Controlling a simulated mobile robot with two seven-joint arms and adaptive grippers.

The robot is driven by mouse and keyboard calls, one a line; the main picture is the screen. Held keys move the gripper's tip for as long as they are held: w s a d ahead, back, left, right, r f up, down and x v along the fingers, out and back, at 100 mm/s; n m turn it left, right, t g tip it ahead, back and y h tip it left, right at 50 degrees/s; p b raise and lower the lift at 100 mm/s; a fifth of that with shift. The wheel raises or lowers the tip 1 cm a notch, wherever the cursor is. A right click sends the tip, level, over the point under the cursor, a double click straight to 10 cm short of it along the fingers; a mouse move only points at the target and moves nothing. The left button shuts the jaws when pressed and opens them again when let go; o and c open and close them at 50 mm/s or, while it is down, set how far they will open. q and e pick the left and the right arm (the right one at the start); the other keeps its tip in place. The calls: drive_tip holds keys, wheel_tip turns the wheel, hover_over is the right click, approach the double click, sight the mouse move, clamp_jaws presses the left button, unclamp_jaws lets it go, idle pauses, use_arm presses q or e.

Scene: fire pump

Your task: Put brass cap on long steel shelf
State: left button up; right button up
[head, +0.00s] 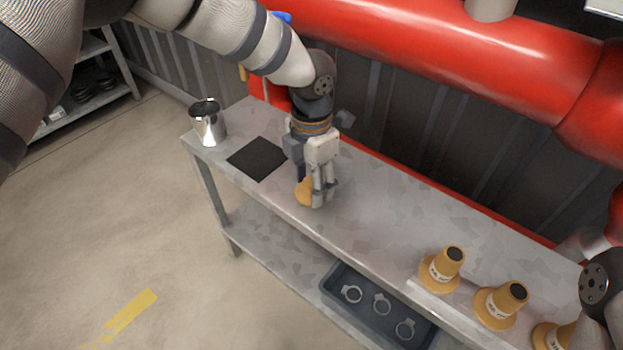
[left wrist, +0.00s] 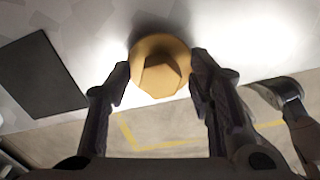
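The brass cap (head: 303,191) is at the front edge of the long steel bench top (head: 375,215), partly hidden by my left gripper (head: 314,196). In the left wrist view the cap (left wrist: 160,68) shows its faceted middle and round rim between the two fingertips of my left gripper (left wrist: 160,75). The fingertips are right beside the rim on both sides; whether they press on it I cannot tell. A long steel lower shelf (head: 270,255) runs under the bench top.
A steel cup (head: 207,122) and a black mat (head: 257,158) are at the bench's left end. Brass cones with black tops (head: 443,268) stand at the right. A dark tray (head: 338,283) with rings is on the lower shelf. A red pipe (head: 430,50) runs behind.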

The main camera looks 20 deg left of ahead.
sight(311, 182)
use_arm(q)
wheel_tip(311, 182, up, 12)
drive_tip(key=p, duration=0.1)
drive_tip(key=shift+r, duration=0.2)
idle(0.3)
